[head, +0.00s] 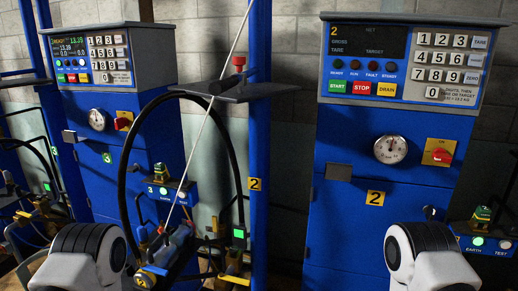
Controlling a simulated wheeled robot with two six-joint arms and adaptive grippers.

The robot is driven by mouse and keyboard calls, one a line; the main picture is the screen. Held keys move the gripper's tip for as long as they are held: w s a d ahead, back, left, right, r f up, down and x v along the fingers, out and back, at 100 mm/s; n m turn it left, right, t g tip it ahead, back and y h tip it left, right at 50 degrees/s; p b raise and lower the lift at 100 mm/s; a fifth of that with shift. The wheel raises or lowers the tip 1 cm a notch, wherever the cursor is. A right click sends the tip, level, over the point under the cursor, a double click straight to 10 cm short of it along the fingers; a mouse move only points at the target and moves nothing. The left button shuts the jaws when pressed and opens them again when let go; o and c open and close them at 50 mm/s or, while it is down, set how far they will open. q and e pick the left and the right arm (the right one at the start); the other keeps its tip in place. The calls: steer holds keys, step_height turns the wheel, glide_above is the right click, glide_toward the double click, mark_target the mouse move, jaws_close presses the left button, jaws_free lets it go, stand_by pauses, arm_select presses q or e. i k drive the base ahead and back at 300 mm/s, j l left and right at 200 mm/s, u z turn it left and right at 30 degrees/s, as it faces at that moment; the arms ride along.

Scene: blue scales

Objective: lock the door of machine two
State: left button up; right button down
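Machine two (345,135) is the tall blue cabinet at the right, with a 2 on its dark display panel (365,42). Its lower blue door (335,225) bears a yellow 2 label (375,198) and looks flush with the cabinet. A grey latch-like plate (338,172) sits at the door's upper left. A red rotary knob on a yellow plate (437,152) is above the door at the right, beside a round gauge (390,149). My two white arm links show at the bottom left and bottom right; the right one covers part of the door. Neither gripper shows.
Machine three (105,140) stands at the left with a lit display. A blue post (258,200), a black hose hoop (235,155) and a hanging filling head (165,250) stand between the machines. A control box (485,243) with a lit green button is at lower right.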

mark_target(430, 212)
steer(key=z, duration=1.15)
